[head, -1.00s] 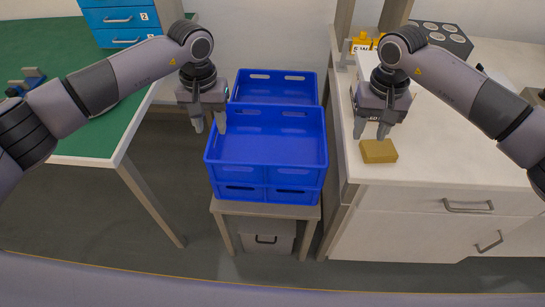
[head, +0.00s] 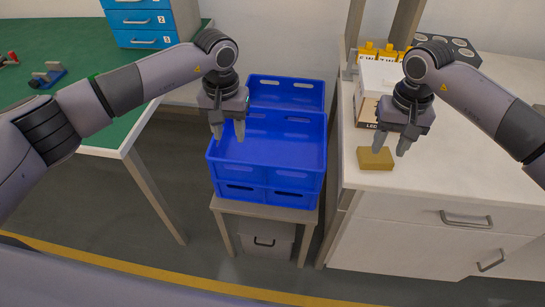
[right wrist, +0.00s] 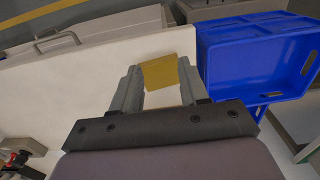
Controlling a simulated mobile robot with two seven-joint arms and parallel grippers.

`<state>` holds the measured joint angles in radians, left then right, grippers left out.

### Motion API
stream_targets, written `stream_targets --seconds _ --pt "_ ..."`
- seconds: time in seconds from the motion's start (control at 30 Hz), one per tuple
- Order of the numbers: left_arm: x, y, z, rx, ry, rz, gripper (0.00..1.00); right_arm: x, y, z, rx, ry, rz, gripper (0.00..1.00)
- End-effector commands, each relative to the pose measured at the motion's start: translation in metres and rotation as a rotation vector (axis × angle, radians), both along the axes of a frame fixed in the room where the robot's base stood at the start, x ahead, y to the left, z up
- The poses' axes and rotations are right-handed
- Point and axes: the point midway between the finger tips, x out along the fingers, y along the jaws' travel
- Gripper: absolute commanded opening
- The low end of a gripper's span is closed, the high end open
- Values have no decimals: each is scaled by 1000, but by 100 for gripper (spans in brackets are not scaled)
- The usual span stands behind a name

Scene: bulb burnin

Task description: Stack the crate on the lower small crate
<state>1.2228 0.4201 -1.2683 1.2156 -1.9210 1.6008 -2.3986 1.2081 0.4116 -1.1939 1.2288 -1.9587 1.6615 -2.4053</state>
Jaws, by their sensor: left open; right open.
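A blue crate (head: 268,151) sits on a small stand between the two benches in the head view. It appears stacked on another blue crate of the same footprint, whose front (head: 267,195) shows beneath it. A further blue crate wall (head: 286,92) rises behind. My left gripper (head: 228,133) is open above the upper crate's left part, apart from it as far as I can tell. My right gripper (head: 391,147) is open over the white counter, close to a tan block. In the right wrist view a blue crate (right wrist: 245,62) shows at the right, and nothing is held.
The tan block (head: 375,158) lies on the white counter (head: 450,165), with a white box (head: 375,95) behind it. A green-topped table (head: 75,100) with blue drawers (head: 145,22) stands at the left. A grey bin (head: 262,240) sits under the stand.

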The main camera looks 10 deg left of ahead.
Motion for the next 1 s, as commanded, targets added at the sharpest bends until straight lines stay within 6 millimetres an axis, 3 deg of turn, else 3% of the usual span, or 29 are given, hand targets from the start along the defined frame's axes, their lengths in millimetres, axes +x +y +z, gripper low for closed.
stream_targets --seconds 0.3,0.5,0.7,1.0 --pt "0 0 0 0 0 0 44 2 1 65 0 -6 0 44" --pt "0 0 0 0 0 0 44 1 2 99 -1 -3 0 44" --pt "0 0 0 0 0 0 44 1 2 113 -1 -1 0 44" --pt "0 0 0 0 0 0 44 1 2 113 0 -1 0 44"
